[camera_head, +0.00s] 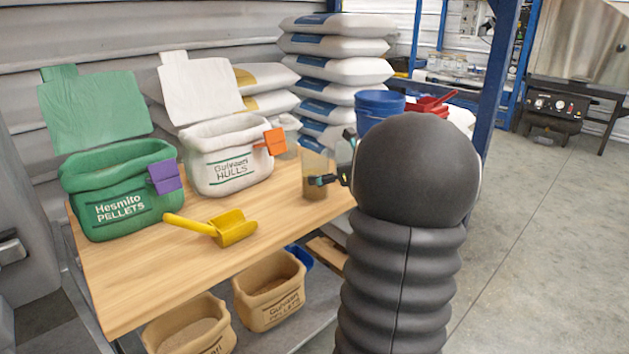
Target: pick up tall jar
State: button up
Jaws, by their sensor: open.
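The tall jar (315,172) is a clear, brownish see-through container standing upright on the wooden table (150,285), right of the white bag. My gripper (334,160) is at the jar's right side, with one dark fingertip low across the jar's front and the other higher near its right edge. The jaws are open. My large dark arm hides most of the gripper and part of the table behind it. I cannot tell whether the fingers touch the jar.
A green pellet bag (120,190) and a white hulls bag (225,158) stand open on the table, with a yellow scoop (228,228) in front. A blue bucket (378,107) and a red scoop (428,103) are behind my arm. Tan bags (270,292) sit below.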

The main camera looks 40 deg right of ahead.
jog(key=shift+f+x, duration=0.2)
jog(key=shift+x, duration=1.1)
jog(key=shift+f+x, duration=0.2)
jog(key=shift+x, duration=1.15)
jog(key=shift+s+r, duration=0.1)
jog(key=shift+s, duration=0.15)
jog(key=c, duration=1.4)
